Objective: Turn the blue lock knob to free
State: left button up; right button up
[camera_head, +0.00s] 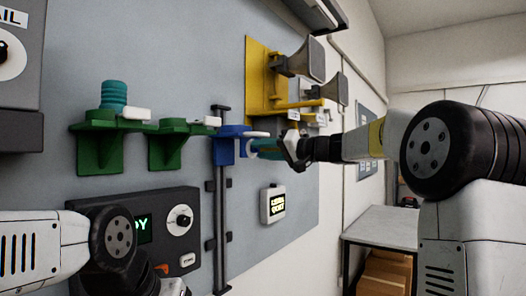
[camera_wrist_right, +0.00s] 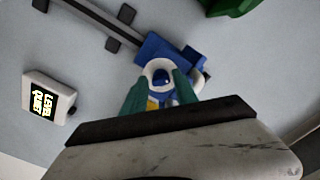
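A blue bracket (camera_head: 226,148) sits on a dark vertical rail on the grey wall panel. In the right wrist view the blue bracket (camera_wrist_right: 165,48) carries a white ring (camera_wrist_right: 147,68) with a round blue knob (camera_wrist_right: 162,77) in its opening. My right gripper (camera_head: 262,148) comes in from the right at the bracket. In the wrist view its two teal fingers (camera_wrist_right: 163,88) are apart, with their tips at the two sides of the ring and the knob between them. Whether the tips touch the ring or knob is not clear. My left gripper is not in view; only its arm shows at lower left.
Green brackets (camera_head: 100,150) with a teal cylinder (camera_head: 113,93) stand left of the rail (camera_head: 222,210). A dark control box (camera_head: 150,215) is below them. A small lit sign (camera_head: 273,204) is below right. Yellow mounts with grey horns (camera_head: 300,62) are above right.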

jog(key=shift+d, duration=0.1)
jog(key=v, duration=0.7)
jog(key=shift+s+d, duration=0.2)
jog(key=shift+s, duration=0.05)
jog(key=shift+f, duration=0.1)
jog(key=s+a+f+g+h, duration=0.1)
jog(key=s+f+g+h, duration=0.4)
jog(key=s+f, duration=1.15)
jog(key=s+d+f+h, duration=0.3)
jog(key=s+d+f, duration=0.1)
jog(key=s+f, duration=0.2)
jog(key=s+d+f+m+h, duration=0.1)
jog(key=s+d+f+h, duration=0.3)
jog(key=s+f, duration=0.3)
jog(key=shift+s+f+t, duration=0.3)
jog(key=shift+s+f, duration=0.05)
jog(key=shift+f, duration=0.15)
